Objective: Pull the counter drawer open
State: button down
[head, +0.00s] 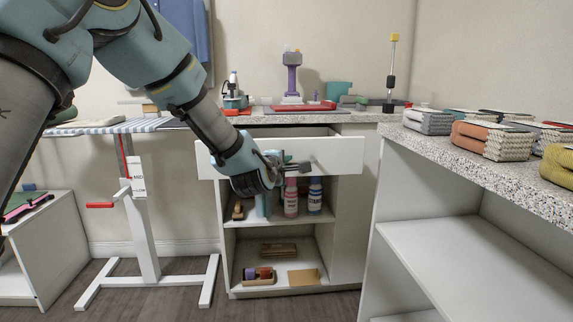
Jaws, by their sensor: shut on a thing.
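The white counter drawer (341,155) is under the speckled counter (350,117) in the middle of the head view. Its front stands out from the cabinet, and a dark gap shows above its top edge, so it is partly open. My gripper (300,167) is at the middle of the drawer front, reaching in from the upper left. Its jaws are shut on the drawer handle, which is mostly hidden by the fingers. My arm and wrist cover the left part of the drawer front.
Open shelves (285,223) below the drawer hold bottles and small boxes. A speckled counter (520,170) with folded knit stacks stands close on the right. A striped ironing board (120,125) on a white stand is at left. Floor shows in front of the cabinet.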

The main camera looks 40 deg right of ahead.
dwell(0.3)
jog(key=c, duration=0.9)
grip_release()
jog(key=shift+a, duration=0.1)
jog(key=v, duration=1)
jog(key=shift+s+a, duration=0.2)
jog(key=shift+a, duration=0.1)
